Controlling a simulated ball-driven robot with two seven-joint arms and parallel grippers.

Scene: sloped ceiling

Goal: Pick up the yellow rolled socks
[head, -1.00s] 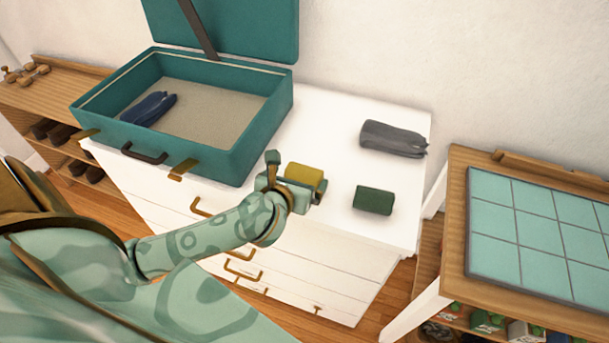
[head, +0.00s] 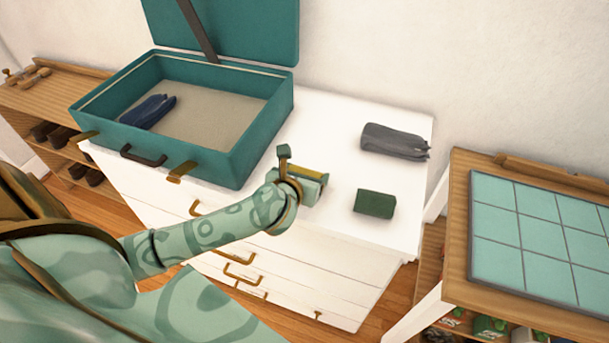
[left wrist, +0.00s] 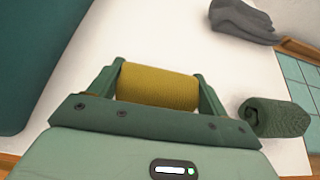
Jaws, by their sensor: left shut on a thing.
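The yellow rolled socks (left wrist: 158,86) lie between the two fingers of my left gripper (left wrist: 160,84) in the left wrist view. The gripper is shut on them, one finger at each end of the roll. In the head view my left gripper (head: 308,180) is over the white dresser top, and only a strip of the yellow socks (head: 304,172) shows behind it. I cannot tell whether the socks touch the dresser top. My right gripper is not in view.
Dark green rolled socks (head: 374,204) lie just right of the gripper on the white dresser (head: 330,120). A grey folded garment (head: 394,141) lies behind them. An open teal suitcase (head: 240,140) with a navy garment (head: 147,110) stands left. A tiled wooden table (head: 460,235) is at right.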

